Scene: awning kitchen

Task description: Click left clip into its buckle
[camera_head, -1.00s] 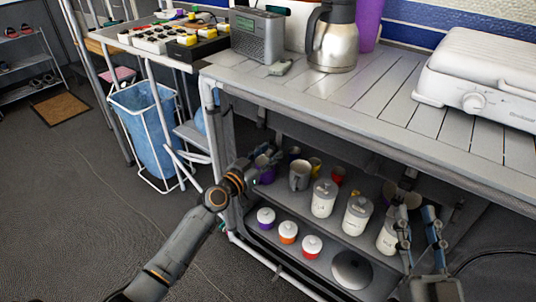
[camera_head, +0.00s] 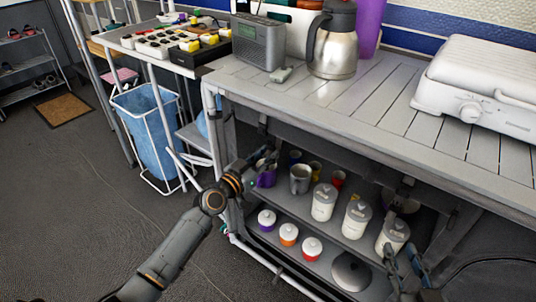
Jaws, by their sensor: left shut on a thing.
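My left gripper (camera_head: 264,152) reaches in under the table top (camera_head: 300,92), just right of the left front leg (camera_head: 212,120). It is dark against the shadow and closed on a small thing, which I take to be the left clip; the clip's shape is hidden. I cannot make out the buckle there. My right gripper (camera_head: 405,268) is at the lower right, in front of the shelf's right end. Its two fingers are apart, with nothing seen between them.
White canisters (camera_head: 356,222), a metal mug (camera_head: 299,179) and a purple cup (camera_head: 266,176) stand on the upper shelf. Small lidded jars (camera_head: 288,235) and a grey lid (camera_head: 351,272) are below. A blue bag bin (camera_head: 152,125) stands left. Floor in front is clear.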

